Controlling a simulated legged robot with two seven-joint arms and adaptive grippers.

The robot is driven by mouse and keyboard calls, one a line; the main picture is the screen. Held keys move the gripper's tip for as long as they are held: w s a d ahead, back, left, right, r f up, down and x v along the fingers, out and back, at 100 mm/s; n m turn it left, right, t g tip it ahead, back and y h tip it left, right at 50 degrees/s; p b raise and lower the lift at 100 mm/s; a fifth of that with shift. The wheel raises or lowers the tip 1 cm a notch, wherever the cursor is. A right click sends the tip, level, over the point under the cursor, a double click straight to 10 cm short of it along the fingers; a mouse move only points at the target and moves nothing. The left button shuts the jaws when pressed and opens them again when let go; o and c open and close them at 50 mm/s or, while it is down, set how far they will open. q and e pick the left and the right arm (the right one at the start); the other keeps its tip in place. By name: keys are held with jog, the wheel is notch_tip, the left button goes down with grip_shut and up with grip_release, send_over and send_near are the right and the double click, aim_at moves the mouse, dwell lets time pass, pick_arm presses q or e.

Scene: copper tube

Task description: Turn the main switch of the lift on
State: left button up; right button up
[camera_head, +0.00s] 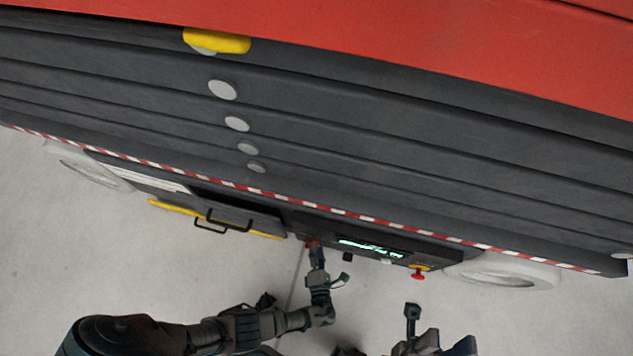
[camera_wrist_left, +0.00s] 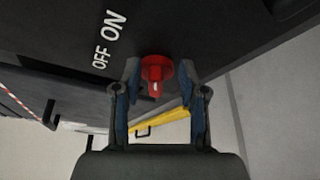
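The main switch of the lift, a red rotary knob with a pale mark, shows in the left wrist view (camera_wrist_left: 155,72) on a dark panel beside the white words OFF and ON. In the head view it is a small red spot (camera_head: 311,243), partly covered by my gripper. My left gripper (camera_head: 315,249) is at the panel; in the left wrist view its two fingers (camera_wrist_left: 160,78) stand apart, one on each side of the knob. I cannot tell whether they touch it. My right gripper (camera_head: 412,309) is below the panel, away from it; its fingers are too small to judge.
The lift (camera_head: 380,140) has dark stacked beams and a red top. A lit display (camera_head: 370,247) and a red emergency button (camera_head: 418,273) are to the right of the switch. Black handles (camera_head: 228,219) and a yellow bar (camera_head: 172,208) are to the left. Grey floor is clear below.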

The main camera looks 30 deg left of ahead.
pick_arm(q)
jog(key=v, duration=0.7)
jog(key=shift+s+d, duration=0.2)
dwell(0.4)
